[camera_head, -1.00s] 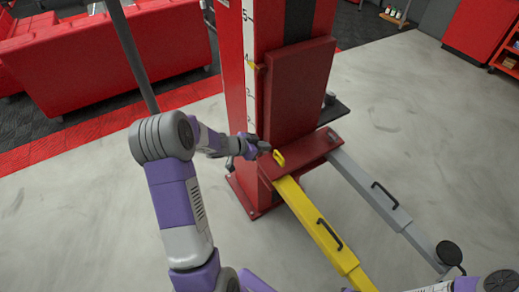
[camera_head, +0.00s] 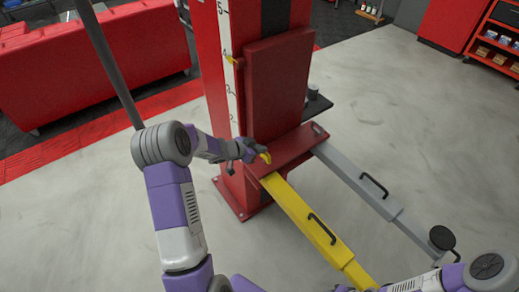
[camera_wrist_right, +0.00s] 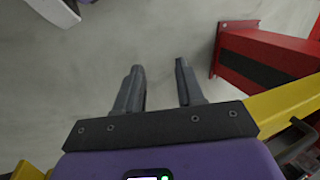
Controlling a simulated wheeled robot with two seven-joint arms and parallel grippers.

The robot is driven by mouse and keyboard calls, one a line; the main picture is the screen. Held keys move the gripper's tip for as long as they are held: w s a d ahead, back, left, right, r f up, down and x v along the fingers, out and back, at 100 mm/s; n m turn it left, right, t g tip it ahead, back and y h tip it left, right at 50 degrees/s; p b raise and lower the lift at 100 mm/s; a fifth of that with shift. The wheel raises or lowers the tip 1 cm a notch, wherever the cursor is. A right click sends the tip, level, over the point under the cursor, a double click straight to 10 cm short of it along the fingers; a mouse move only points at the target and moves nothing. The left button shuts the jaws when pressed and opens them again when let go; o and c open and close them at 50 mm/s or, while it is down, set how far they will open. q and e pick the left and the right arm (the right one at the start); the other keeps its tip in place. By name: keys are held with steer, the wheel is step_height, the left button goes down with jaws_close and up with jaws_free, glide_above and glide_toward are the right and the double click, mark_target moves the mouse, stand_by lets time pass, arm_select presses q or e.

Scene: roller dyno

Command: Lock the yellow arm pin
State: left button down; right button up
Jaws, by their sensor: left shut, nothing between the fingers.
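The yellow arm pin (camera_head: 265,158) is a small yellow handle on the red carriage, at the root of the yellow lift arm (camera_head: 308,221). My left gripper (camera_head: 258,154) is shut and empty, right at the pin's left side, and partly covers it in the head view. I cannot tell whether it touches the pin. My right gripper (camera_wrist_right: 159,68) is open and empty in the right wrist view, with floor beyond its fingers.
The red lift post (camera_head: 222,80) with a number scale stands behind the pin. A grey lift arm (camera_head: 360,185) with a black handle lies to the right. Red cabinets (camera_head: 90,60) stand at the back left. Floor to the right is open.

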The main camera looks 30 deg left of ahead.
arm_select(q)
step_height(320, 180, down, 3)
steer(key=shift+f+b, duration=0.1)
steer(key=shift+b, duration=0.35)
steer(key=w+r+p+v, duration=0.1)
steer(key=r+p+v, duration=0.1)
steer(key=p+v, duration=0.5)
steer(key=v, duration=0.5)
steer(key=shift+s+d+r, duration=0.2)
steer(key=shift+r, duration=0.3)
steer(key=shift+d+f, duration=0.1)
